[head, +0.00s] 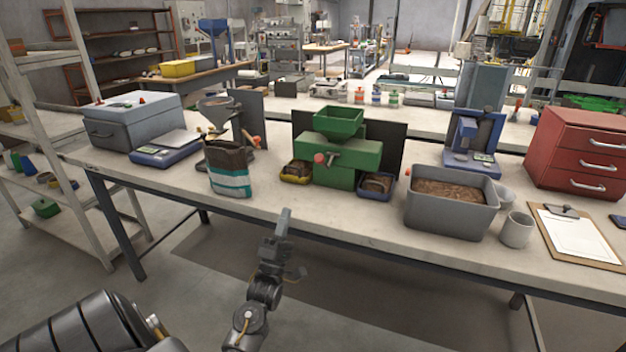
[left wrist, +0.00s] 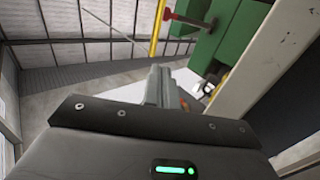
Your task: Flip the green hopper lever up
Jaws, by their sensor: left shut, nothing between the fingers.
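The green hopper machine (head: 345,170) stands on the workbench, with its green funnel (head: 338,121) on top. Its lever (head: 327,158) is on the front face and has a red knob at its left end. In the left wrist view the red-knobbed lever (left wrist: 186,20) shows beside the green body (left wrist: 238,35), in a turned picture. My left gripper (head: 284,213) is shut and empty, in front of the bench edge, below and left of the lever and apart from it. Its closed fingers show in the left wrist view (left wrist: 158,84). My right gripper is not in view.
A yellow tray (head: 296,180) and a blue tray (head: 388,188) flank the machine's base. An open bag (head: 230,187) stands to the left, before a grey funnel stand. A grey pellet tub (head: 450,216) stands to the right. The bench front between bag and tub is clear.

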